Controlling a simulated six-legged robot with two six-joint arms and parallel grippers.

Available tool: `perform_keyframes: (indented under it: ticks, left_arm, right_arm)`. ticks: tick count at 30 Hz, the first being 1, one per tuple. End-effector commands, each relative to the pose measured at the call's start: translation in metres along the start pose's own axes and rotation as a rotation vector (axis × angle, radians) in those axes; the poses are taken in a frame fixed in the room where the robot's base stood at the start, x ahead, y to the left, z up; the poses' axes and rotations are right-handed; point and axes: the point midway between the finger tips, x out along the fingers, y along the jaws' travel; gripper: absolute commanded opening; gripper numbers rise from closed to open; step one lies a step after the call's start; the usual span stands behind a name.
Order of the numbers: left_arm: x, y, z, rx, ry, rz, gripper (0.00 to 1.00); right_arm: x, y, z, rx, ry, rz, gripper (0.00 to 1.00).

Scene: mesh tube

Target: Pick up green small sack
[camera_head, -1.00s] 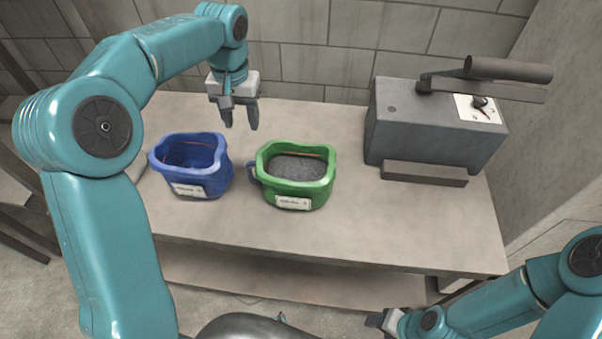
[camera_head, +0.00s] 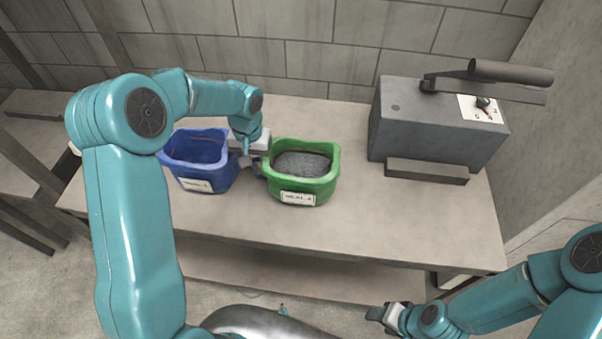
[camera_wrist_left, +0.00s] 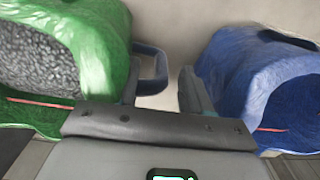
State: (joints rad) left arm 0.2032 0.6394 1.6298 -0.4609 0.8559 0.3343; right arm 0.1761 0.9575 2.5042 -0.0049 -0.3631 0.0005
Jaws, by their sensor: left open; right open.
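The green small sack (camera_head: 303,186) stands upright on the table, open at the top and filled with grey grains. In the left wrist view the green sack (camera_wrist_left: 112,40) is at the left, with a dark handle loop (camera_wrist_left: 152,70) on its side. My left gripper (camera_head: 254,167) is low between the green sack and the blue sack. In the wrist view its fingers (camera_wrist_left: 160,92) are open, with the handle loop just beyond the left finger. My right gripper (camera_head: 384,318) is open and empty, low at the front.
The blue sack (camera_head: 208,180) stands close on the left of my left gripper, and also shows in the wrist view (camera_wrist_left: 255,85). A grey lever machine (camera_head: 425,135) stands at the right of the table (camera_head: 400,220). The table is clear in front of the green sack.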

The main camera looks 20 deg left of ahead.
Motion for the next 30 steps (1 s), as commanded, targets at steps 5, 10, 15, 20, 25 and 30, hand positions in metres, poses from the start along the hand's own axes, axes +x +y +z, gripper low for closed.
perform_keyframes:
  ticks: [5, 10, 15, 20, 25, 30]
  left_arm:
    - [0.0016, -0.0003, -0.0008, -0.001, 0.003, 0.000, 0.49]
    - [0.0014, -0.0002, -0.0007, -0.001, 0.002, 0.000, 0.13]
    - [0.0014, -0.0002, -0.0006, -0.001, 0.002, 0.000, 0.00]
    - [0.0010, -0.0003, -0.0008, -0.001, 0.003, 0.000, 0.00]
    - [0.0008, -0.0002, -0.0009, -0.001, 0.003, 0.000, 0.00]
    - [0.0006, -0.0002, -0.0010, -0.002, 0.003, 0.000, 0.00]
  right_arm:
    - [-0.0001, -0.0001, 0.0003, 0.000, -0.001, 0.000, 0.54]
    - [-0.0001, 0.0000, 0.0002, 0.000, -0.001, 0.000, 0.54]
    - [0.0000, 0.0000, 0.0002, 0.000, -0.001, 0.000, 0.54]
    - [-0.0001, -0.0001, 0.0003, 0.000, -0.001, 0.000, 0.54]
    - [-0.0002, -0.0001, 0.0003, 0.000, -0.001, 0.000, 0.54]
    - [-0.0002, -0.0001, 0.0003, 0.000, -0.001, 0.000, 0.54]
